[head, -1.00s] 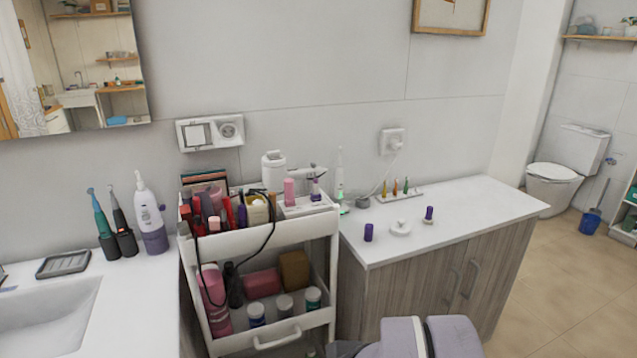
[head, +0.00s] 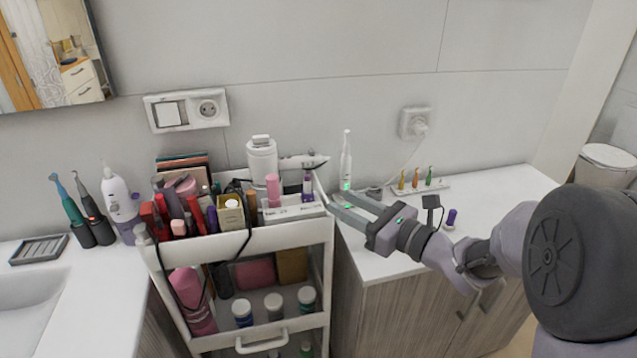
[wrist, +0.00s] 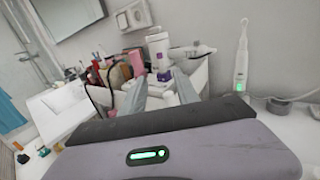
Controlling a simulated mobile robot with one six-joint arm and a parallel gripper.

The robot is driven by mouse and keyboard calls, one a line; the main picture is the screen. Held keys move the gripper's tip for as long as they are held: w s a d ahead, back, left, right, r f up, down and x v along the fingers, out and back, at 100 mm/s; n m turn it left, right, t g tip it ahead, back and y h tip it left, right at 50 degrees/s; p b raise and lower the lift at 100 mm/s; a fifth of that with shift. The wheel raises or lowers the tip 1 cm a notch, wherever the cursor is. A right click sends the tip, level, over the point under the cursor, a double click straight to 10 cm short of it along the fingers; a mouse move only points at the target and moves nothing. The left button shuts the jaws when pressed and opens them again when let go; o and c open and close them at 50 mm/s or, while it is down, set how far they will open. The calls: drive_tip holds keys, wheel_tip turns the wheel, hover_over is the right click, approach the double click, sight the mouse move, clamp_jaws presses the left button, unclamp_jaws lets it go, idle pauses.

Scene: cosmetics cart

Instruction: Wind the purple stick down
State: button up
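A small purple stick (head: 307,188) with a pale middle stands upright on a white box at the right end of the cart's top tray. A purple spot (wrist: 165,75) between my fingers in the wrist view looks like it. My gripper (head: 337,201) is open and empty, just right of the cart's top edge, apart from the stick. In the wrist view its two fingers (wrist: 163,84) point toward the tray. A pink stick (head: 273,190) stands left of the purple one. Another small purple piece (head: 451,218) stands on the counter behind my arm.
A white electric toothbrush (head: 346,162) stands behind my gripper. A rack of small coloured tips (head: 416,185) lies on the counter (head: 505,187), which has free room.

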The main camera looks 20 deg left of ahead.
sight(310, 185)
drive_tip(key=b+x, duration=0.1)
drive_tip(key=x, duration=1)
drive_tip(key=shift+w+a+b, duration=0.25)
drive_tip(key=shift+w+b, duration=0.05)
drive_tip(key=shift+b, duration=0.1)
drive_tip(key=shift+c, duration=0.3)
clamp_jaws()
